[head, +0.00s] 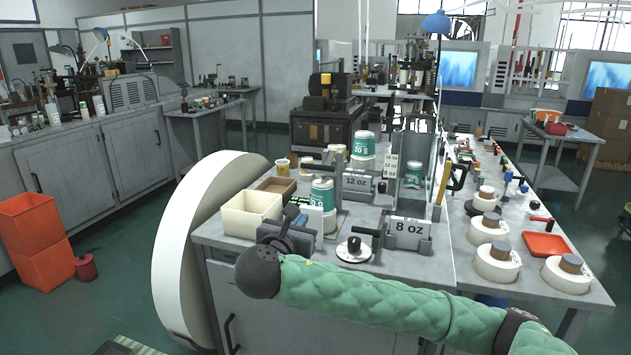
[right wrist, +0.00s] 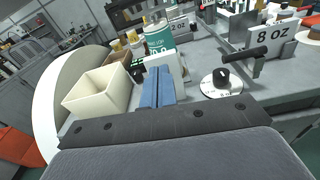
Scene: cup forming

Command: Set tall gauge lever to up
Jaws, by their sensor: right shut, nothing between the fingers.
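Several gauge stands with size labels are on the grey bench; I cannot tell for certain which is the tall gauge. The 8 oz stand (head: 408,232) has a black lever handle (head: 366,231) at its left, which also shows in the right wrist view (right wrist: 246,57). My left gripper is out of view.
A cream bin (head: 250,224) stands left of my right gripper and a green-and-white cup (head: 322,193) just behind it. A round dial with a black knob (head: 354,247) is to its right. White rolls (head: 497,262) and an orange tray (head: 545,245) are farther right.

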